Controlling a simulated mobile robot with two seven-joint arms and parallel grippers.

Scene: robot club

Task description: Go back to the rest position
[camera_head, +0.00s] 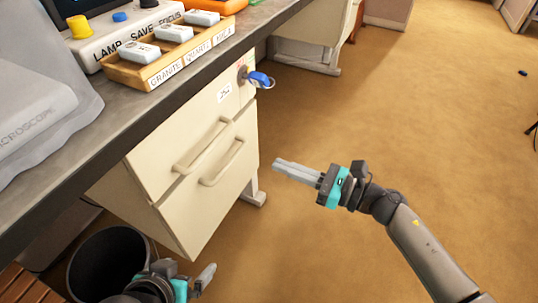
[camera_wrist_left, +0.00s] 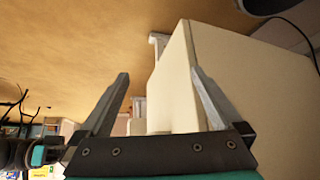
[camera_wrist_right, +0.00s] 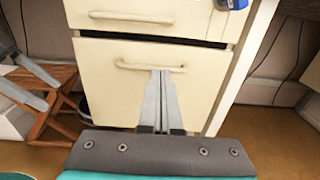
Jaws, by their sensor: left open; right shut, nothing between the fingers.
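My right gripper (camera_head: 297,172) is shut and empty, out over the floor to the right of the cream drawer cabinet (camera_head: 163,160). In the right wrist view, its fingers (camera_wrist_right: 161,100) show together in front of the lower drawer and its handle (camera_wrist_right: 150,67). My left gripper (camera_head: 196,278) is low at the bottom of the head view, beside the black bin. In the left wrist view, my left gripper (camera_wrist_left: 163,98) is open, with its fingers apart and the cabinet's corner (camera_wrist_left: 180,85) showing between and behind them.
A blue-tagged key (camera_head: 260,79) hangs at the upper drawer's lock. On the dark desk edge (camera_head: 115,120) is a labelled wooden tray (camera_head: 130,75) with grey pieces. A black bin (camera_head: 100,262) stands at lower left.

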